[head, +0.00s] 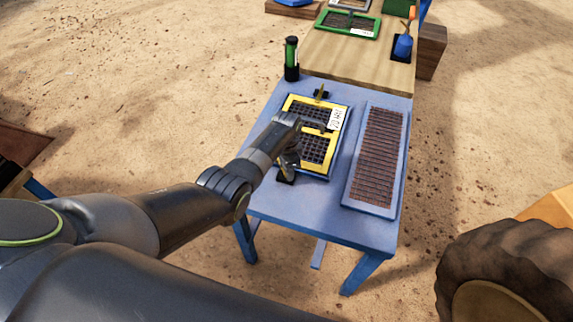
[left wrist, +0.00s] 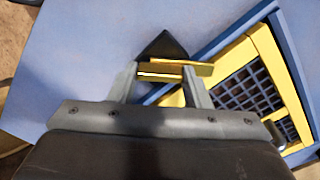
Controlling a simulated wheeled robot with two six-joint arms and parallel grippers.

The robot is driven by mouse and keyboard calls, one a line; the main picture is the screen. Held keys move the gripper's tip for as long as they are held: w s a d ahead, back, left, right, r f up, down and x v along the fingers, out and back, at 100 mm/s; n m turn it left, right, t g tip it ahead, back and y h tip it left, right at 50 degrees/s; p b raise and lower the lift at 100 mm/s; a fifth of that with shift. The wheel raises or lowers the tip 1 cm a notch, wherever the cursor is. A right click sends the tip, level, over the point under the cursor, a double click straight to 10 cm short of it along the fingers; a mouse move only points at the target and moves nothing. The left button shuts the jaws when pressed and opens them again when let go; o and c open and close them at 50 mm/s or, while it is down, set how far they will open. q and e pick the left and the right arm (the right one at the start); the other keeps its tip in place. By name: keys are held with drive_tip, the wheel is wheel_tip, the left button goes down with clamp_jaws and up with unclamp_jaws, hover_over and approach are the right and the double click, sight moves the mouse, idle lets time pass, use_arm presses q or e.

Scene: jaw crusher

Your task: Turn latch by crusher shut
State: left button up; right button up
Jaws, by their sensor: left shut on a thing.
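A yellow-framed screen (head: 328,151) with a dark mesh and a white label lies on a blue table (head: 270,205); its corner shows in the left wrist view (left wrist: 262,52). One latch (left wrist: 172,70), a yellow bar on a black base, is beside the frame's near corner. My left gripper (left wrist: 160,78) is shut on this bar, one finger at each side. In the head view my left gripper (head: 288,166) hides most of this latch, and only its black base (head: 284,178) shows. A second latch (head: 321,93) stands at the frame's far edge. My right gripper is out of view.
A rust-brown slatted panel in a blue frame (head: 378,155) lies to the right. A green cylinder in a black holder (head: 291,58) stands at the table's back left corner. A wooden table (head: 350,62) with a green-framed screen (head: 346,23) adjoins behind. A large tyre (head: 500,270) is at right.

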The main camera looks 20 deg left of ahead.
use_arm(q)
drive_tip(key=m+p, duration=0.1)
drive_tip(key=m, duration=0.3)
drive_tip(key=shift+r+m, duration=0.1)
drive_tip(key=shift+m, duration=1.9)
drive_tip(key=o, duration=1)
drive_tip(key=shift+r+p, duration=0.45)
wheel_tip(320, 180, up, 5)
drive_tip(key=shift+p, duration=0.65)
wheel_tip(320, 180, up, 11)
drive_tip(key=shift+r+b, duration=0.2)
drive_tip(key=shift+b, duration=0.2)
drive_tip(key=shift+f, duration=0.1)
